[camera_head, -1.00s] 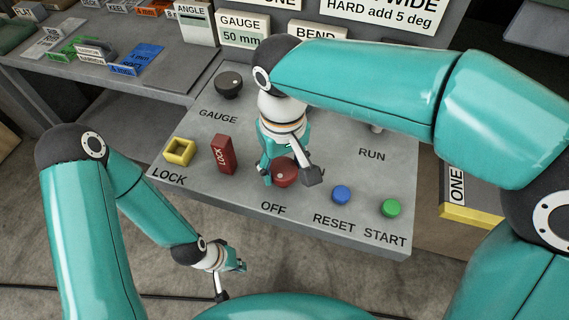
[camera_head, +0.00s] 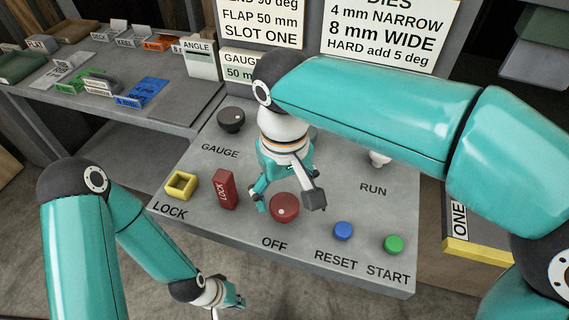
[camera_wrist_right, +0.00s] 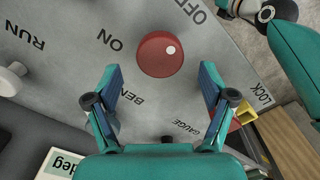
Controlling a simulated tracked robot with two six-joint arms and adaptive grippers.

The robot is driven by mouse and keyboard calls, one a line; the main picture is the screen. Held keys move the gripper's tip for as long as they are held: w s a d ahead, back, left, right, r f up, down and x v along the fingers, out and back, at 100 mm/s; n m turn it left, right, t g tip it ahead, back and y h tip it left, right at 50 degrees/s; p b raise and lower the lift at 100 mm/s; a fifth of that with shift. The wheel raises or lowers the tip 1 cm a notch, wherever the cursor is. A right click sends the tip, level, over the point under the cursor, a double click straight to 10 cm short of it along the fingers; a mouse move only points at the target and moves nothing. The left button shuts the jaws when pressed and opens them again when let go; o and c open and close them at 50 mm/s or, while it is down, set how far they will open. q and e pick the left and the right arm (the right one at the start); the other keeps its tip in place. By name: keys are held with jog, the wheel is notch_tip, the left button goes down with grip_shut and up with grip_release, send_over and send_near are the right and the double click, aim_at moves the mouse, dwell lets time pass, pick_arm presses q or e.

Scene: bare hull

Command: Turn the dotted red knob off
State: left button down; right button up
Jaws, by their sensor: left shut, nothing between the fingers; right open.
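The round red knob (camera_head: 285,208) with a white dot sits on the grey panel, above the printed word OFF in the head view. In the right wrist view the knob (camera_wrist_right: 160,54) is fully visible; its dot faces right and slightly up, with ON to its left and OFF to its upper right. My right gripper (camera_head: 287,196) is open beside the knob on its far side. In the wrist view its fingertips (camera_wrist_right: 160,72) stand apart on either side, with gaps to the knob. My left gripper (camera_head: 236,300) is shut and empty, low in front of the panel.
A blue RESET button (camera_head: 343,231) and green START button (camera_head: 394,244) lie right of the knob. A black GAUGE knob (camera_head: 231,119) is behind. My right forearm covers part of the panel.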

aim_at(285, 204)
notch_tip(285, 204, up, 8)
jog(key=shift+r, duration=0.2)
dwell(0.6)
